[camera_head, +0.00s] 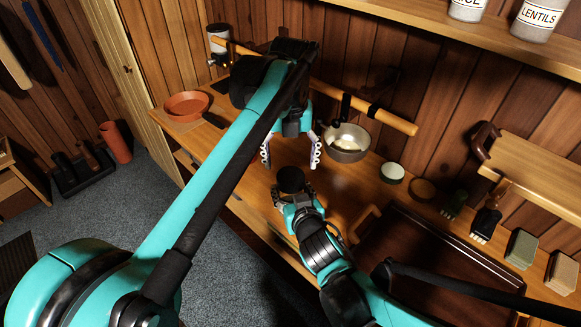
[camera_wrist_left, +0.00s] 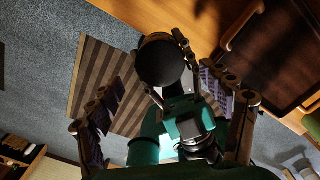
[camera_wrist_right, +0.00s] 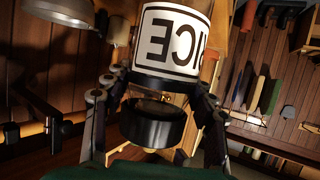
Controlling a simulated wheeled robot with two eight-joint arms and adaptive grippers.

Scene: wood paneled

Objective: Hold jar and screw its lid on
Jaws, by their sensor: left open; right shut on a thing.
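The jar with a white RICE label (camera_wrist_right: 170,42) appears upside down in the right wrist view. A black round lid (camera_head: 291,179) shows at its top; the right wrist view shows its dark side (camera_wrist_right: 153,125), and the left wrist view its round top (camera_wrist_left: 160,62). I cannot tell how tightly it sits. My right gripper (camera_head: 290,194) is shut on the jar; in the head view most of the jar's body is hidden. My left gripper (camera_head: 291,158) points down, open and empty, its fingers spread behind and above the lid.
A metal pot (camera_head: 346,153) stands at the back of the counter beneath a long wooden bar (camera_head: 345,99). A brown tray (camera_head: 425,255) lies to the right, with brushes (camera_head: 487,222) and blocks (camera_head: 521,248) beyond. An orange bowl (camera_head: 187,104) sits at left. A shelf (camera_head: 470,38) overhangs upper right.

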